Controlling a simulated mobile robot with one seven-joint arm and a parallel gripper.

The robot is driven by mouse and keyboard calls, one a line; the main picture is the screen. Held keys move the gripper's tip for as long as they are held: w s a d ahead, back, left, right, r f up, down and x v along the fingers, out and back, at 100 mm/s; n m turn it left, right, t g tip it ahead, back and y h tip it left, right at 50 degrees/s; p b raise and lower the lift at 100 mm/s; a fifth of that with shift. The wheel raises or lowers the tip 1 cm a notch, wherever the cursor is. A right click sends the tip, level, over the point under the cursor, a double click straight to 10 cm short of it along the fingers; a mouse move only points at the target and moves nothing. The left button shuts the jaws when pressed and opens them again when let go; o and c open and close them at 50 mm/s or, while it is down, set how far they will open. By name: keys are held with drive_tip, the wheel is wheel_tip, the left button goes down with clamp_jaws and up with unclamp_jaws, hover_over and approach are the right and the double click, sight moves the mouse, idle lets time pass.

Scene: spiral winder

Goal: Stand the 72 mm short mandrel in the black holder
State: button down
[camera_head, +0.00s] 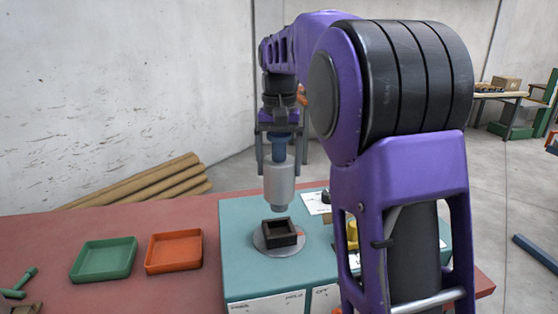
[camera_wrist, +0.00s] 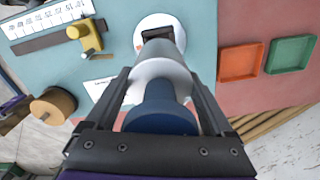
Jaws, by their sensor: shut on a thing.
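The mandrel (camera_head: 279,187) is a pale grey cylinder with a blue upper part. My gripper (camera_head: 278,160) is shut on its blue part and holds it upright, pointing down. The black holder (camera_head: 280,232) is a square open-topped block on a round grey plate on the teal machine top. In the head view the mandrel's lower end hangs just above the holder, with a small gap between them. In the wrist view the mandrel (camera_wrist: 160,78) covers part of the holder (camera_wrist: 174,38), and my gripper (camera_wrist: 165,100) closes around the blue part (camera_wrist: 160,110).
A green tray (camera_head: 104,259) and an orange tray (camera_head: 174,251) lie left of the teal machine (camera_head: 240,262) on the red table. A yellow part (camera_wrist: 90,36) on a slide and a ruler scale (camera_wrist: 50,18) are on the machine. Brown tubes (camera_head: 150,183) lie behind.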

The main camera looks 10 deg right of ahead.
sight(279, 194)
drive_tip(key=shift+f+b, duration=2.55)
drive_tip(key=shift+f, duration=0.3)
drive_tip(key=shift+f+b, duration=0.55)
drive_tip(key=shift+f, duration=0.55)
unclamp_jaws()
wheel_tip(279, 194, up, 17)
drive_tip(key=p, duration=0.5)
drive_tip(key=shift+r, duration=0.2)
